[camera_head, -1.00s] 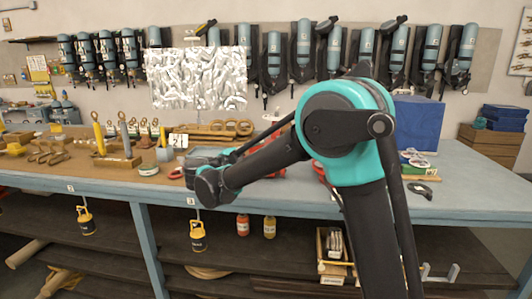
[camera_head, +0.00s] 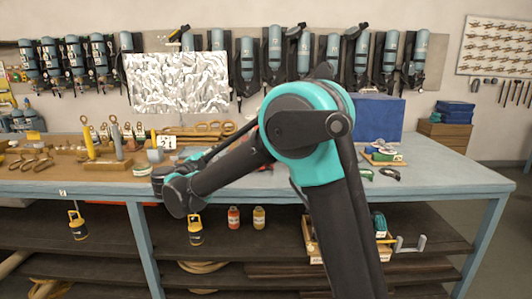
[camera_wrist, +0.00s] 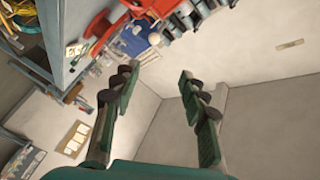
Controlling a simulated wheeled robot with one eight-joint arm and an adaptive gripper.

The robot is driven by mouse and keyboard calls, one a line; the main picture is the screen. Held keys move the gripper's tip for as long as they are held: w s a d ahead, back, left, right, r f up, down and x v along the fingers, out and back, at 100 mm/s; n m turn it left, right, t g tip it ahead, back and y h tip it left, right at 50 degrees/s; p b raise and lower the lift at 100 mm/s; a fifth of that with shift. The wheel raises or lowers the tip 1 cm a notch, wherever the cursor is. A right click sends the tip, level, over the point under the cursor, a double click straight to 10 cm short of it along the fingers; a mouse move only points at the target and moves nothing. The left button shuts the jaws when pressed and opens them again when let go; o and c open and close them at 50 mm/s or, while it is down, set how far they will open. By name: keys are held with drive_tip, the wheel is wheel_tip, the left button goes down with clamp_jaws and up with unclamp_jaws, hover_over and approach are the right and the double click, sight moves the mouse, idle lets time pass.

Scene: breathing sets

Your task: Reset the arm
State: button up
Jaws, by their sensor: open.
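My arm stands in the middle of the head view, its teal and black joint in front of the workbench (camera_head: 430,189). The arm bends to the left, with its far end over the bench's front edge. My gripper (camera_wrist: 165,82) shows in the wrist view with its two green-padded fingers spread wide apart. Nothing is between the fingers. Behind them are a bare pale wall and a room corner. In the head view the fingers cannot be made out.
Breathing sets hang in a row on the back wall (camera_head: 275,50). A blue box (camera_head: 378,118) and small tools stand on the bench. The lower shelf holds bottles (camera_head: 259,217) and a wooden crate. Open floor shows at right.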

drive_tip(key=w+d+r+n+t+y, duration=0.55)
drive_tip(key=r+n+t+y, duration=0.2)
drive_tip(key=n+y, duration=0.4)
drive_tip(key=s+d+f+n+g+y, duration=0.2)
drive_tip(key=s+d+f+n+g, duration=0.35)
drive_tip(key=f, duration=0.55)
drive_tip(key=s+d+f+n+g+y, duration=0.25)
drive_tip(key=s+d+f+g, duration=0.45)
drive_tip(key=f, duration=0.5)
drive_tip(key=s+d+f+g+h, duration=0.2)
drive_tip(key=s+d+f, duration=0.5)
drive_tip(key=s, duration=0.3)
drive_tip(key=s+d+f+m+g+h, duration=0.1)
drive_tip(key=s+d+f+g+h, duration=0.2)
drive_tip(key=s+d+f, duration=0.4)
drive_tip(key=s, duration=0.3)
drive_tip(key=shift+d+f+g, duration=0.15)
drive_tip(key=shift+d+g, duration=0.05)
drive_tip(key=shift+g, duration=0.1)
